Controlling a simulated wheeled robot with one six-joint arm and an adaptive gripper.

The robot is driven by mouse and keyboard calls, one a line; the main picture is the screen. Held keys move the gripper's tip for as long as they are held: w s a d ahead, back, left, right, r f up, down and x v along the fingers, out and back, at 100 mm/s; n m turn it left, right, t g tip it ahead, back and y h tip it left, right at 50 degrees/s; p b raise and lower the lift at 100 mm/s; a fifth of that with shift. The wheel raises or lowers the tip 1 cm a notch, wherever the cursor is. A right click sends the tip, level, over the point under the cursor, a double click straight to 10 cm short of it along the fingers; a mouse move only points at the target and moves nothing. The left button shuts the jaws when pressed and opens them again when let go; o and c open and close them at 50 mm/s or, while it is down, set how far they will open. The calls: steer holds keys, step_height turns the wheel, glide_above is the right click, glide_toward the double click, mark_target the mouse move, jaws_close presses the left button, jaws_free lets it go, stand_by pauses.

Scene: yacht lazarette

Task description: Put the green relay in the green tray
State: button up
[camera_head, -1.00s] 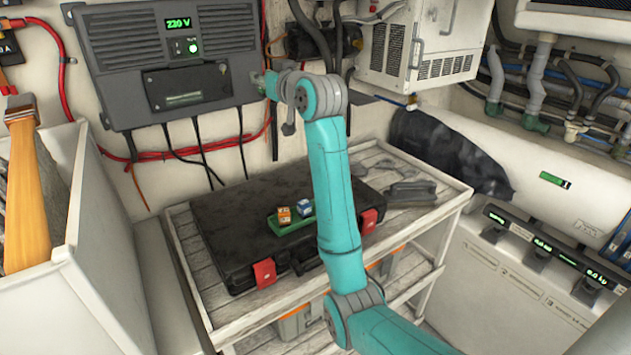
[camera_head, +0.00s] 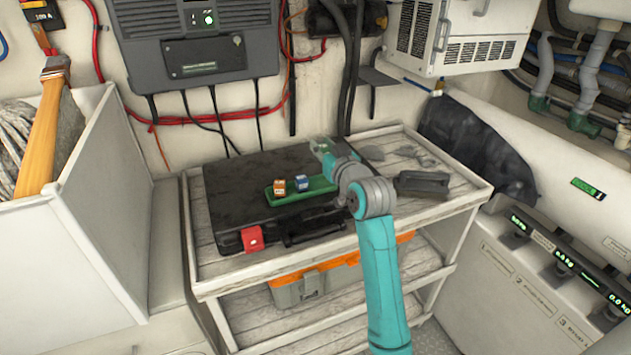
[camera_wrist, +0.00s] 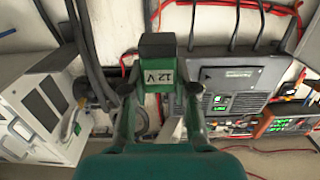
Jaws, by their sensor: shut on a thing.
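The green relay (camera_wrist: 157,62) shows in the wrist view with a pale label reading 12 V and a dark end. My gripper (camera_wrist: 158,98) is shut on it, one finger on each side. In the head view my gripper (camera_head: 322,150) is above the black case, near the right end of the green tray (camera_head: 317,186). An orange relay (camera_head: 279,187) and a blue relay (camera_head: 301,182) sit in the left and middle part of the tray. My wrist partly hides the tray's right end. I cannot tell the height of the relay above the tray.
A dark grey tool (camera_head: 422,184) lies to the right. The wall unit (camera_head: 196,40) with hanging cables is behind. A white bin (camera_head: 72,220) stands left.

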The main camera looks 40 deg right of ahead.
steer(key=shift+f, duration=3.8)
steer(key=shift+f, duration=0.1)
steer(key=o, duration=1)
steer(key=v, duration=1.2)
steer(key=shift+a, duration=0.1)
